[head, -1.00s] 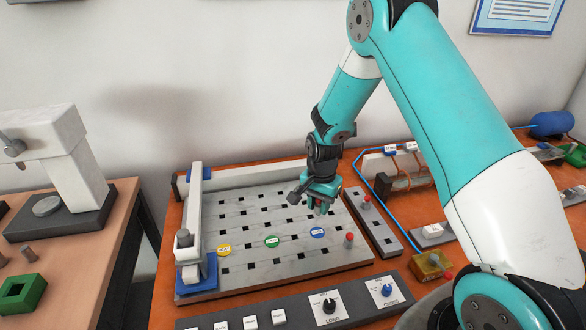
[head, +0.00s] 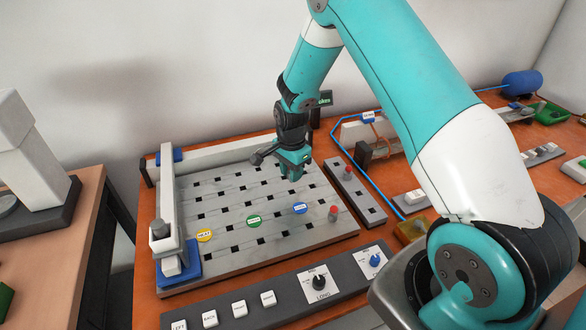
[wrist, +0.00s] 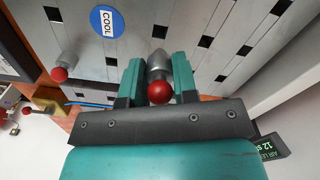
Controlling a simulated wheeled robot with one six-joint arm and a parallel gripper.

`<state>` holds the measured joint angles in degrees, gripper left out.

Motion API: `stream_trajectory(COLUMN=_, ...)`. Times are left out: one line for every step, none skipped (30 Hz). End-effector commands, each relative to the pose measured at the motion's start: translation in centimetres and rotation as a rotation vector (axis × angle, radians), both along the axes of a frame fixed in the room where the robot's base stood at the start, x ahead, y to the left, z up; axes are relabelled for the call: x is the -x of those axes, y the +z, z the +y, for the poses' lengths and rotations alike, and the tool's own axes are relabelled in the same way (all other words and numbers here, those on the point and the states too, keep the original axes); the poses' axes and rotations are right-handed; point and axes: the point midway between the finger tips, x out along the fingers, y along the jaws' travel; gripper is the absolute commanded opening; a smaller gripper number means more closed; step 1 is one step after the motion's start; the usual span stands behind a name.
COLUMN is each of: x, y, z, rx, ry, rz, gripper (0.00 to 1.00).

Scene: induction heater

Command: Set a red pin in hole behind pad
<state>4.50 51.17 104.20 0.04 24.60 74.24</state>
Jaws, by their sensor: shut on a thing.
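My gripper (head: 292,174) is over the back right part of the slotted grey board (head: 190,270). In the wrist view its teal fingers are shut on a red-tipped pin with a grey body (wrist: 160,91). The head view does not show whether the pin's lower end is in a hole. The blue pad marked COOL (head: 300,208) lies in front of the gripper and also shows in the wrist view (wrist: 108,21). A green pad (head: 254,221) and a yellow pad (head: 204,235) lie to its left. Another red pin (head: 333,213) stands at the board's right side.
A dark rack right of the board holds another red pin (head: 347,173). A white beam with a blue base (head: 180,272) borders the board on the left. A control panel with knobs (head: 318,285) lies in front. A blue hose runs along the right.

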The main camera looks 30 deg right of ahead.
Motion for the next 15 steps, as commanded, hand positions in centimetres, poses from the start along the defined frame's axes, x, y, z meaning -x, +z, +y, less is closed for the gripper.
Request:
stream_trajectory(x=0.0, y=-0.6, z=0.0, rx=0.000, ry=-0.001, rz=0.000, gripper=0.01)
stream_trajectory(x=0.0, y=-0.8, z=-0.1, rx=0.000, ry=-0.001, rz=0.000, gripper=0.01)
stream_trajectory(x=0.0, y=-1.0, z=-0.1, rx=0.000, ry=-0.001, rz=0.000, gripper=0.01)
stream_trajectory(x=0.0, y=-1.2, z=-0.1, rx=0.000, ry=-0.001, rz=0.000, gripper=0.01)
stream_trajectory(x=0.0, y=-1.4, z=-0.1, rx=0.000, ry=-0.001, rz=0.000, gripper=0.01)
stream_trajectory(x=0.0, y=-1.7, z=-0.1, rx=0.000, ry=-0.002, rz=0.001, gripper=0.01)
stream_trajectory(x=0.0, y=-1.8, z=-0.1, rx=0.000, ry=-0.002, rz=0.001, gripper=0.01)
stream_trajectory(x=0.1, y=-2.0, z=-0.2, rx=0.000, ry=-0.002, rz=0.001, gripper=0.01)
stream_trajectory(x=0.0, y=-2.3, z=-0.2, rx=0.000, ry=-0.002, rz=0.001, gripper=0.01)
stream_trajectory(x=0.1, y=-2.5, z=-0.2, rx=0.000, ry=-0.002, rz=0.001, gripper=0.01)
stream_trajectory(x=0.1, y=-2.7, z=-0.2, rx=0.000, ry=-0.002, rz=0.001, gripper=0.01)
stream_trajectory(x=0.1, y=-2.9, z=-0.2, rx=0.000, ry=-0.003, rz=0.001, gripper=0.01)
stream_trajectory(x=0.1, y=-3.1, z=-0.2, rx=0.000, ry=-0.003, rz=0.001, gripper=0.01)
stream_trajectory(x=0.1, y=-3.3, z=-0.2, rx=0.000, ry=-0.003, rz=0.000, gripper=0.01)
stream_trajectory(x=0.0, y=-3.5, z=-0.2, rx=0.000, ry=-0.003, rz=0.000, gripper=0.01)
